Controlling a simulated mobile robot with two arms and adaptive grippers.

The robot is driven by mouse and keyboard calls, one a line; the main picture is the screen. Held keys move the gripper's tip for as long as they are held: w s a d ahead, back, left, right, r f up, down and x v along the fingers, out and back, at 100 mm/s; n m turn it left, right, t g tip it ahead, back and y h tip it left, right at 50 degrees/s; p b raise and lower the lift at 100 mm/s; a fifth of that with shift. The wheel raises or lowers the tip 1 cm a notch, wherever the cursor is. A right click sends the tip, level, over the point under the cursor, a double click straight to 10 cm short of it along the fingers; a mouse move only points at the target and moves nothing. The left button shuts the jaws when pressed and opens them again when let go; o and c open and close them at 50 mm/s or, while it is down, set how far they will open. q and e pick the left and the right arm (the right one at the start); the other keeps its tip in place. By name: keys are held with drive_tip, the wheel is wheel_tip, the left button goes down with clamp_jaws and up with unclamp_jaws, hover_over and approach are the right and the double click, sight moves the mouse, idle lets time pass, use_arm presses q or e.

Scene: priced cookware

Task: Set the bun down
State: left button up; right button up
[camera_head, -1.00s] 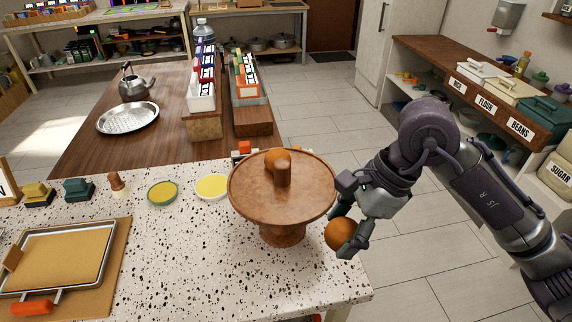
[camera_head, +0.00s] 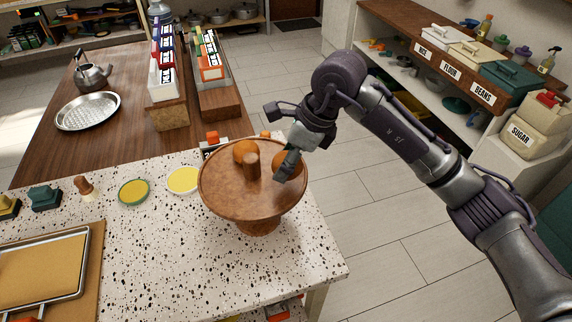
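The round orange-brown bun (camera_head: 279,161) is at the right side of a brown wooden stand (camera_head: 232,202), over its top near the rim. My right gripper (camera_head: 288,166) is shut on this bun, with a finger across its front. I cannot tell whether the bun touches the stand's top. A second bun (camera_head: 243,150) sits on the stand, partly behind the upright knob (camera_head: 252,167) in its middle. My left gripper is not in view.
The stand is on a speckled counter (camera_head: 165,265) near its right edge. Yellow-filled round dishes (camera_head: 183,180) and (camera_head: 134,192) lie to its left, with a baking tray (camera_head: 40,265) further left. Bare floor is to the right.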

sight(287, 184)
drive_tip(key=shift+w+f, duration=0.2)
drive_tip(key=shift+w, duration=0.05)
wheel_tip(287, 184, down, 3)
drive_tip(key=shift+f+p, duration=0.1)
drive_tip(key=shift+p, duration=0.9)
drive_tip(key=shift+f, duration=0.4)
drive_tip(key=shift+f, duration=0.15)
drive_tip(key=o, duration=1.1)
